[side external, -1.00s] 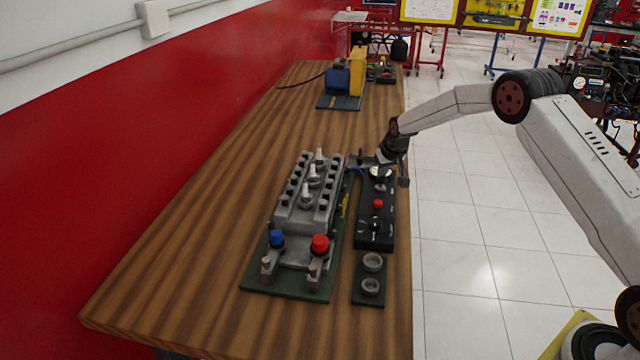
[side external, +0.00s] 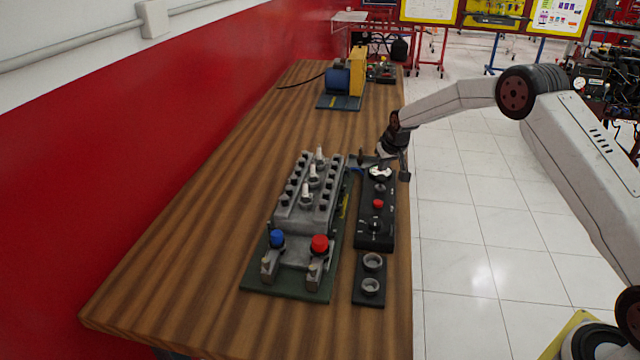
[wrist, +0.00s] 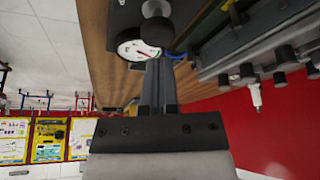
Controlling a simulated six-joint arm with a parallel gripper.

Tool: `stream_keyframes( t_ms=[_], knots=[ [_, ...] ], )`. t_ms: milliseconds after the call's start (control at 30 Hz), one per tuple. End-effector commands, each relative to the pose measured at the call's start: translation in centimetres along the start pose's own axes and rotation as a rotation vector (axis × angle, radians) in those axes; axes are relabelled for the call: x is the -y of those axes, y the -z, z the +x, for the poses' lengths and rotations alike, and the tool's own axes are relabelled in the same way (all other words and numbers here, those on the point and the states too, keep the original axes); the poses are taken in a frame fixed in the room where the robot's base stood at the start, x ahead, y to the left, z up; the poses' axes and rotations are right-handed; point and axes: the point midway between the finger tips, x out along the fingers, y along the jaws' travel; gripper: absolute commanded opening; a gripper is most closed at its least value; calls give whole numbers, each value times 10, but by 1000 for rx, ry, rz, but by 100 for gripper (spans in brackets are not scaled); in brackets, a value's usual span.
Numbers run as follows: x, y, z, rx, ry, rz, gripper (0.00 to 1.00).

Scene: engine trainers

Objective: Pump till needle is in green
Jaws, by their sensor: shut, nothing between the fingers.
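The black panel (side external: 376,217) stands along the right edge of the wooden bench. At its far end is a white-faced round gauge (side external: 380,171), and a red button (side external: 378,203) sits nearer the middle. My gripper (side external: 383,160) is over the panel's far end, close to the gauge. Its fingers (wrist: 159,64) are together and empty in the wrist view, overlapping the gauge's edge.
Left of the panel is a grey engine block (side external: 308,200) with blue and red caps on a green base. A black plate with two metal cups (side external: 371,275) lies in front. A blue and yellow unit (side external: 345,84) stands farther back. The bench's left side is clear.

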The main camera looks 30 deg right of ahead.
Motion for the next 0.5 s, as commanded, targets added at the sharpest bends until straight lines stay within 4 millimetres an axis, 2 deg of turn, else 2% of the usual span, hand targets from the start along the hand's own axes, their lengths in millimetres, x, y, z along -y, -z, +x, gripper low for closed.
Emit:
stream_keyframes(
  t_ms=[500],
  knots=[
    [0,12,-29,-1,0,0,0]
  ],
)
